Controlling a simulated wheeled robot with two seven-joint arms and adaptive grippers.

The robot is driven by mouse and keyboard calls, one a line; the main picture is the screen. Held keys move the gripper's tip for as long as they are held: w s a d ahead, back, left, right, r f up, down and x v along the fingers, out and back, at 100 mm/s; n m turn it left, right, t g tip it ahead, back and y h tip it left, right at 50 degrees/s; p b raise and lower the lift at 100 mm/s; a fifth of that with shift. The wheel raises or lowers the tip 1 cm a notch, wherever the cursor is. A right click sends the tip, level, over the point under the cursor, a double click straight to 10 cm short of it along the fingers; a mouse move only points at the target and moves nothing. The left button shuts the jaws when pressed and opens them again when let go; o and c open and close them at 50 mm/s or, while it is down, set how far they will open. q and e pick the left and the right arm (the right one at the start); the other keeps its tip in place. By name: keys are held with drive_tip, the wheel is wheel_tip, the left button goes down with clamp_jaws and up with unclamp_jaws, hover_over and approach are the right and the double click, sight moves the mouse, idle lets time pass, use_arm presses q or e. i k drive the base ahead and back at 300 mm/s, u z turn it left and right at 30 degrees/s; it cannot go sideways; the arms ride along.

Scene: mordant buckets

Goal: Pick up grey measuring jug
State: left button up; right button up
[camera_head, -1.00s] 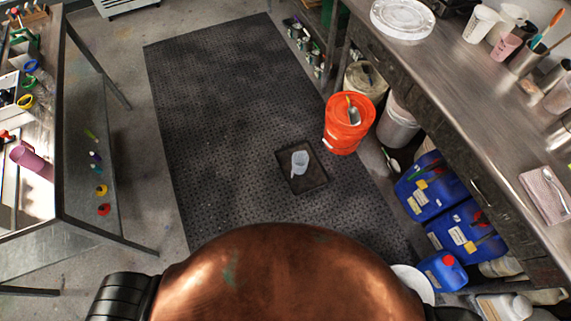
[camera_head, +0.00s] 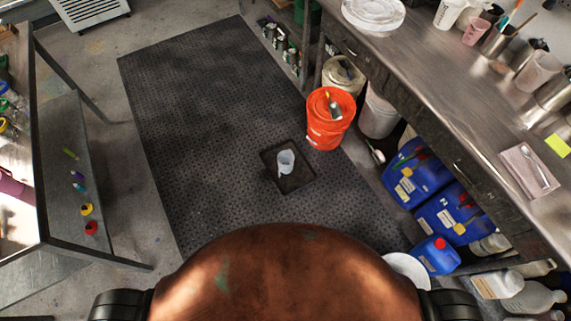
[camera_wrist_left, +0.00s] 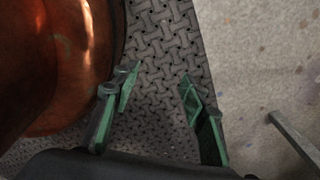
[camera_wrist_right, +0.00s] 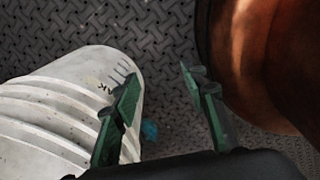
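A small pale grey, translucent measuring jug (camera_head: 286,161) stands upright in a shallow dark tray (camera_head: 305,182) on the black floor mat. It is ahead of me, near the middle of the head view. Neither gripper shows in the head view, and the jug shows in neither wrist view. My left gripper (camera_wrist_left: 158,84) is open and empty above the mat's edge. My right gripper (camera_wrist_right: 158,78) is open and empty, with its left finger overlapping a white ribbed bucket (camera_wrist_right: 60,110) in view; I cannot tell whether they touch.
An orange bucket (camera_head: 326,130) with a scoop on top stands right of the tray. Blue canisters (camera_head: 415,172) and a white bucket (camera_head: 380,115) line the right side by the steel counter (camera_head: 440,85). A steel table (camera_head: 75,180) stands left. The textured mat (camera_head: 190,90) is mostly clear.

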sight(286, 159)
drive_tip(key=u, duration=1.75)
drive_tip(key=i, duration=1.3)
drive_tip(key=z, duration=3.65)
